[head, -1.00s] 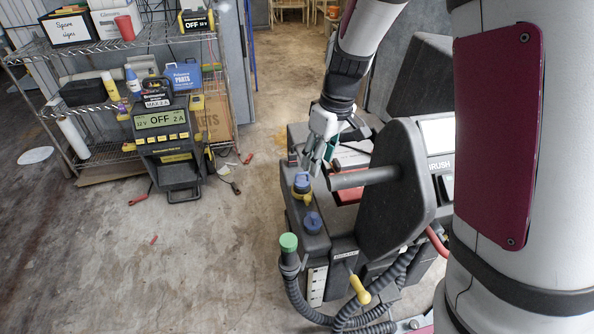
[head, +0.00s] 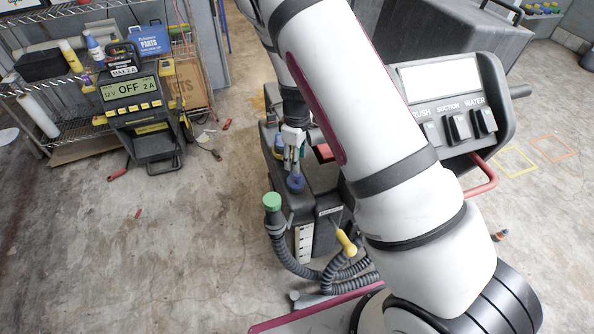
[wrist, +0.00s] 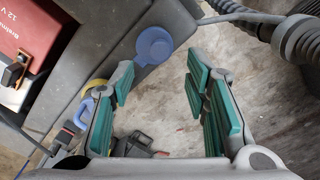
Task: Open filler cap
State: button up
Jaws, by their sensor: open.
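A round blue cap (head: 295,183) sits on the near corner of the dark floor-cleaning machine (head: 325,205). In the wrist view the blue cap (wrist: 154,45) shows just beyond the fingertips, close to the left one. A second blue cap (head: 279,143) lies farther back, with a yellow part (wrist: 96,88) partly hidden behind the left finger in the wrist view. I cannot tell which is the filler cap. My gripper (head: 293,150) hangs over the machine's left edge. It also shows in the wrist view (wrist: 160,75), open, with nothing between its teal pads.
A green-capped hose (head: 272,203) and a yellow handle (head: 346,242) stand in front of the blue cap. A red battery (wrist: 35,40) is at left in the wrist view. A charger (head: 140,115) stands by the shelf. Floor left of the machine is mostly clear.

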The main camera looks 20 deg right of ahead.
aim_at(295, 175)
notch_tip(295, 175, down, 6)
jog(key=shift+f, duration=0.15)
dwell(0.3)
grip_shut()
